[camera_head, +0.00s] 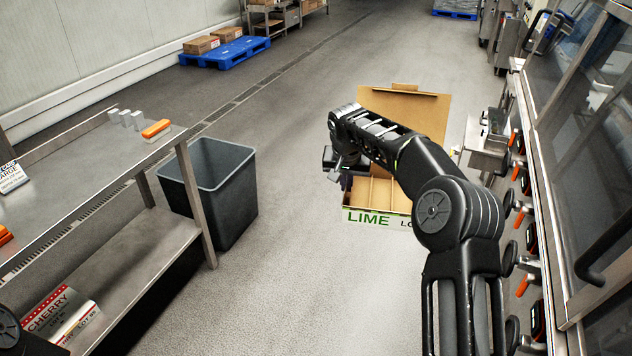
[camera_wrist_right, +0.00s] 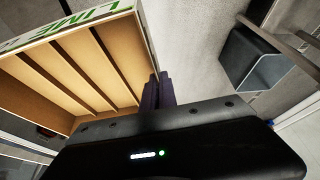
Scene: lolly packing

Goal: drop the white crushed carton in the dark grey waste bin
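The dark grey waste bin (camera_head: 232,200) stands on the floor behind the end of the left bench, its open top facing up. It also shows at the upper right in the right wrist view (camera_wrist_right: 243,62). I cannot make out a white crushed carton for certain. A white and red carton marked CHERRY (camera_head: 62,318) sits low at the bottom left, partly cut off. My right gripper (camera_head: 346,181) is over the left edge of the open LIME carton. In the right wrist view its dark fingers (camera_wrist_right: 158,92) are together with nothing visible between them. My left gripper is out of view.
The open LIME carton (camera_head: 358,217) has brown dividers and a raised lid. The steel bench (camera_head: 95,165) on the left carries small metal blocks and orange-topped items. Machinery lines the right side. Floor between bin and carton is clear.

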